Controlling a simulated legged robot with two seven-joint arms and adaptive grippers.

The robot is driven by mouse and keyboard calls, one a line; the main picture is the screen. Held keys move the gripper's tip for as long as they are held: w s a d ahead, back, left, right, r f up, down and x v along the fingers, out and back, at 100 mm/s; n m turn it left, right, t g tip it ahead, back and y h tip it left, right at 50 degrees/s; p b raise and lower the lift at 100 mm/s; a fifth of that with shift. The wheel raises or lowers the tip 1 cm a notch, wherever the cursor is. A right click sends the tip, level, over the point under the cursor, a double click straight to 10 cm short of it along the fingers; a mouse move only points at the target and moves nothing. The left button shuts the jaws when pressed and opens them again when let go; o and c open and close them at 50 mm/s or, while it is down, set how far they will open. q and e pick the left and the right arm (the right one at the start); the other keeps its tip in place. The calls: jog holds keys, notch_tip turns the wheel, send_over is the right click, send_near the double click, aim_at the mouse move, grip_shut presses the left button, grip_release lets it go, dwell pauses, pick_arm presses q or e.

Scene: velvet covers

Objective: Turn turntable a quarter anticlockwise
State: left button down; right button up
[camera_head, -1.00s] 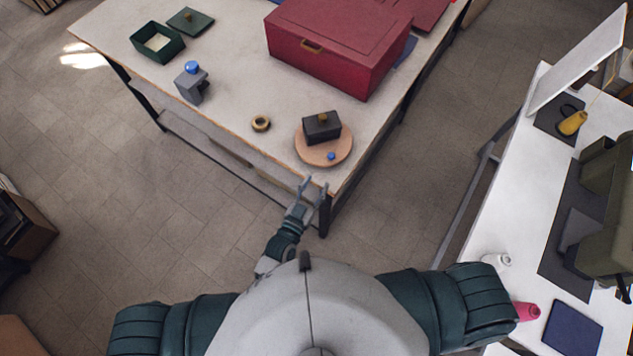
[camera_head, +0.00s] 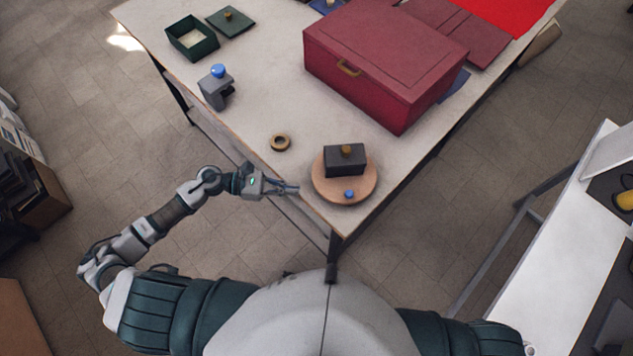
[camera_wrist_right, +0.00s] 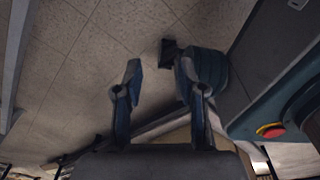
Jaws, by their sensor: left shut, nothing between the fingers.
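The turntable (camera_head: 366,190) is a round tan disc near the table's front corner. A dark box with a gold knob (camera_head: 345,160) sits on it, and a small blue knob (camera_head: 349,194) is near its front edge. My left gripper (camera_head: 294,189) is shut and empty at the table's front edge, just left of the disc. A small gap seems to separate its fingertips from the rim. My right gripper (camera_wrist_right: 160,75) shows only in the right wrist view, its fingers apart with nothing between them.
On the table (camera_head: 270,100) are a brass ring (camera_head: 280,143), a grey block with a blue ball (camera_head: 216,88), an open green box (camera_head: 192,38), its lid (camera_head: 230,22) and a large red chest (camera_head: 385,65). A white table (camera_head: 560,240) stands right, across bare floor.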

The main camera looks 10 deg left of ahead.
aim_at(345, 194)
pick_arm(q)
jog(key=p+x, duration=0.3)
jog(key=x, duration=0.9)
jog(key=shift+w+r+p, duration=0.1)
jog(key=shift+r+p, duration=0.1)
jog(key=shift+p, duration=0.15)
jog(key=shift+d+f, duration=0.15)
jog(key=shift+d, duration=0.25)
jog(key=shift+a, duration=0.5)
pick_arm(e)
jog(key=r, duration=0.4)
jog(key=shift+s+a+r, duration=0.2)
jog(key=shift+a, duration=0.2)
jog(key=shift+a, duration=0.1)
